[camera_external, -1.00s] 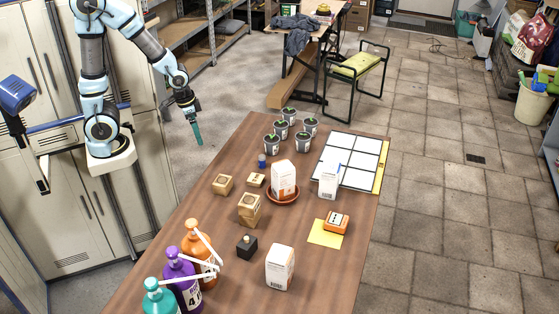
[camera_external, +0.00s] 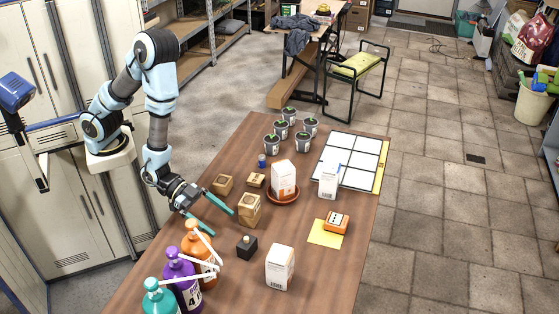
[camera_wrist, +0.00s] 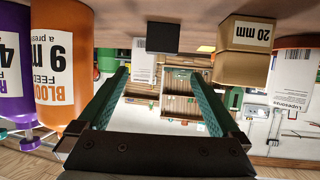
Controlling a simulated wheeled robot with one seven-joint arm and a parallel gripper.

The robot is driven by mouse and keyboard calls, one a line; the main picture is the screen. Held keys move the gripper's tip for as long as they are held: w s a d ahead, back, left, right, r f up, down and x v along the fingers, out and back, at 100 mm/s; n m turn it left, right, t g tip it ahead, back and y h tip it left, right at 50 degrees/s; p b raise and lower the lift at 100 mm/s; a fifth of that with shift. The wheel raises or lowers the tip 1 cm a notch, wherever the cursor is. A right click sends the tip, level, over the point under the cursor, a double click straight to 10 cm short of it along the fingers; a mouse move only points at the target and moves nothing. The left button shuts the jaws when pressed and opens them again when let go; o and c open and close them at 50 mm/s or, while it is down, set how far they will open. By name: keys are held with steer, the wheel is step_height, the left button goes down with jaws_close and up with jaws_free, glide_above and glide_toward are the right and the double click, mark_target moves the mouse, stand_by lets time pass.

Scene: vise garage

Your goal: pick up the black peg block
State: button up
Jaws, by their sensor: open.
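The black peg block (camera_external: 246,245) stands on the wooden table in the external view, a small dark cube with a short peg on top. It also shows in the wrist view as a dark square (camera_wrist: 163,37) at the top, beyond the fingertips. My gripper (camera_external: 224,222) is open and empty, with its two teal fingers spread. In the external view it appears up and left of the block, between the bottles and the wooden blocks. In the wrist view the open fingers (camera_wrist: 158,72) point toward the block, which lies apart from them.
An orange bottle (camera_external: 198,250) and a purple bottle (camera_external: 183,280) stand left of the block. Stacked wooden blocks (camera_external: 249,210) stand behind it. A white carton (camera_external: 280,268) stands to its right. Bare table (camera_external: 225,295) lies in front of the block.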

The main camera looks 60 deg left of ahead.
mark_target(244, 239)
steer(key=p+x, duration=0.1)
steer(key=x, duration=0.4)
steer(key=shift+d, duration=0.15)
steer(key=shift+p+x, duration=1.45)
steer(key=shift+x, duration=1.4)
steer(key=shift+w+f, duration=0.15)
steer(key=shift+c, duration=0.4)
steer(key=c, duration=1.3)
steer(key=shift+r, duration=0.2)
